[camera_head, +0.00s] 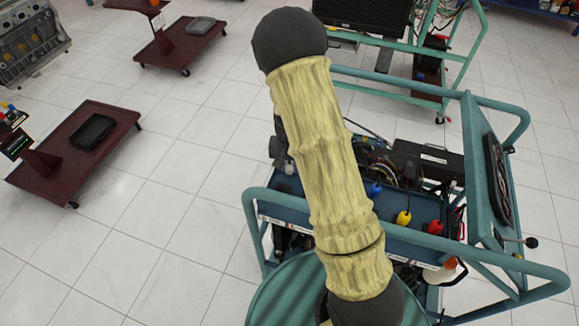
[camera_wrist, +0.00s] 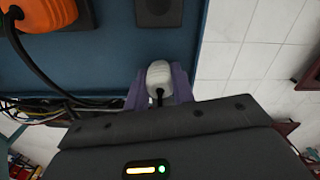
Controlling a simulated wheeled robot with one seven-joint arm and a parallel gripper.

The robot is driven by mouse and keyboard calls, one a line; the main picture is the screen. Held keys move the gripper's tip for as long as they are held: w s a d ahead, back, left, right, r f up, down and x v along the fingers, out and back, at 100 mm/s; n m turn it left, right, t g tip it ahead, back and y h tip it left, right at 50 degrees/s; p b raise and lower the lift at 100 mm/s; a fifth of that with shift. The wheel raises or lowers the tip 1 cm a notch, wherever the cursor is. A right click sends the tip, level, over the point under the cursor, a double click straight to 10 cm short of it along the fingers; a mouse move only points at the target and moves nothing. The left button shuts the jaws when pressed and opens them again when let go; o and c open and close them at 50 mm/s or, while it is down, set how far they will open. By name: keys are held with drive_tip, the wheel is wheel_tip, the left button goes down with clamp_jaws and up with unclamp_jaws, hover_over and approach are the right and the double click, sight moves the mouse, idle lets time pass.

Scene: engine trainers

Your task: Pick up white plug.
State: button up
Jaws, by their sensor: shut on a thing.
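The white plug (camera_wrist: 159,75) shows in the wrist view, upright in the picture against a blue panel (camera_wrist: 110,60), with a dark cord at its lower end. My gripper (camera_wrist: 158,84) is shut on it, with one purple finger on each side. Whether the plug touches the panel behind it, I cannot tell. In the head view my arm covers the middle of the trainer, and my gripper cannot be made out there.
An orange plug (camera_wrist: 50,12) with a black cable and a dark square fitting (camera_wrist: 158,12) are on the panel. In the head view, blue (camera_head: 375,189), yellow (camera_head: 403,218) and red (camera_head: 434,227) pieces line the trainer's blue tray. Green tube rails (camera_head: 500,273) surround it.

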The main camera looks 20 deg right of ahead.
drive_tip(key=shift+w+r, duration=0.15)
drive_tip(key=shift+r, duration=0.45)
wheel_tip(320, 180, up, 8)
drive_tip(key=shift+r+b, duration=0.15)
drive_tip(key=shift+b, duration=0.45)
drive_tip(key=shift+s+r, duration=0.2)
drive_tip(key=shift+r, duration=0.1)
drive_tip(key=shift+w, duration=0.1)
drive_tip(key=p, duration=0.2)
drive_tip(key=f+n+p, duration=0.1)
drive_tip(key=p, duration=0.1)
drive_tip(key=shift+w+d+f, duration=0.2)
drive_tip(key=shift+f, duration=0.05)
drive_tip(key=f+n+p, duration=0.1)
drive_tip(key=f+p, duration=0.1)
drive_tip(key=p, duration=0.2)
drive_tip(key=s+f+n+p, duration=0.1)
drive_tip(key=f+p, duration=0.1)
drive_tip(key=p, duration=0.2)
drive_tip(key=shift+f+n, duration=0.3)
drive_tip(key=shift+f, duration=0.1)
drive_tip(key=shift+s+a+f+n, duration=0.1)
drive_tip(key=shift+f+n, duration=0.05)
drive_tip(key=shift+f, duration=0.25)
drive_tip(key=shift+s+a+f+n, duration=0.1)
drive_tip(key=shift+f+n, duration=0.05)
drive_tip(key=shift+f, duration=0.2)
